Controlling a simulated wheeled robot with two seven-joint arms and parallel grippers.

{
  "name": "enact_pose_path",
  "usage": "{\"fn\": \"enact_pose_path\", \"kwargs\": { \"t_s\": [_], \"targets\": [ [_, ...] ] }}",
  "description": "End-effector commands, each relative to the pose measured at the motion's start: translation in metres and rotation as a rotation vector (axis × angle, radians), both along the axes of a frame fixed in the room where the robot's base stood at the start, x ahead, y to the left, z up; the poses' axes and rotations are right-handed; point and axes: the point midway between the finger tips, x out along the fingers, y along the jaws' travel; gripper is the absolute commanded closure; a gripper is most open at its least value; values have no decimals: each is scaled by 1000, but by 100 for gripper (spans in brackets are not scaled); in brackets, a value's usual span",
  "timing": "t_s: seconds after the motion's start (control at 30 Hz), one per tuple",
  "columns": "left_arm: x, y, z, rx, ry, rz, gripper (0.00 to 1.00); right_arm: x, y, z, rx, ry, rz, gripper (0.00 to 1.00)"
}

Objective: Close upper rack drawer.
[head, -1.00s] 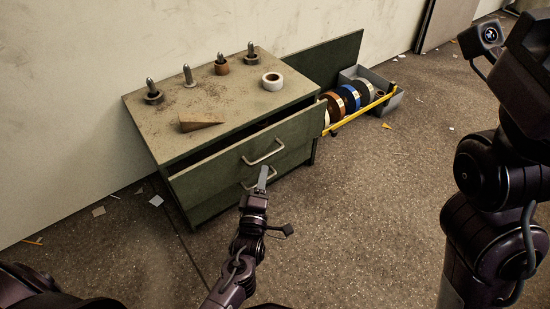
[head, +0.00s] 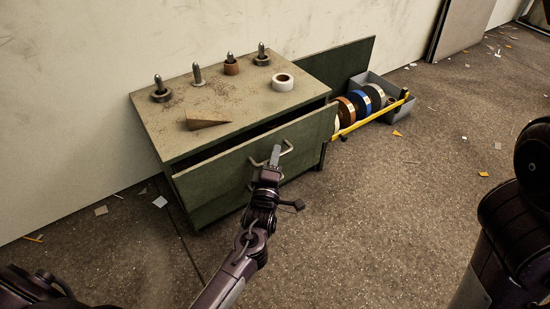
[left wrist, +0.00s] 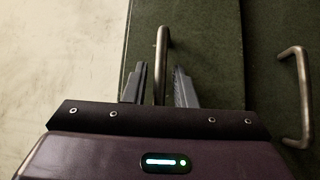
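The upper drawer (head: 215,175) of the green cabinet stands partly pulled out, with a dark gap behind its front. Its bar handle (head: 288,147) is partly hidden by my left gripper (head: 275,153). In the left wrist view, the open fingers of the left gripper (left wrist: 159,88) stand on either side of the upper handle (left wrist: 161,50), with space visible around the bar. A lower handle (left wrist: 301,95) shows at the right of that view. My right arm is at the right edge of the head view, its gripper out of frame.
The cabinet top (head: 170,128) bears several pegs, a white tape roll (head: 283,82) and a wedge (head: 206,120). To the right stand a rack of rolls with a yellow bar (head: 372,118) and a grey bin (head: 376,80). Floor in front is mostly clear, with scattered scraps.

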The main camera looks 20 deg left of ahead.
Motion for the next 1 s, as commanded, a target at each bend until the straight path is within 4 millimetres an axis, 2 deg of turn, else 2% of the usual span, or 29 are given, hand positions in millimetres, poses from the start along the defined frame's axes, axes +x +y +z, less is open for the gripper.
{"fn": "enact_pose_path", "kwargs": {
  "t_s": [0.03,0.17,0.2,0.47,0.77,1.0],
  "targets": [
    [0,0,0,0,0,0,82,0,0,0,0,0,0,100],
    [0,0,0,0,0,0,99,0,0,0,0,0,0,100],
    [0,0,0,0,0,0,100,0,0,0,0,0,0,100],
    [0,0,0,1,0,0,100,0,0,0,0,0,0,100],
    [24,31,0,2,-1,1,100,0,0,0,0,-1,1,100],
    [26,35,0,1,0,2,100,0,0,0,0,-1,2,100]
  ]
}}
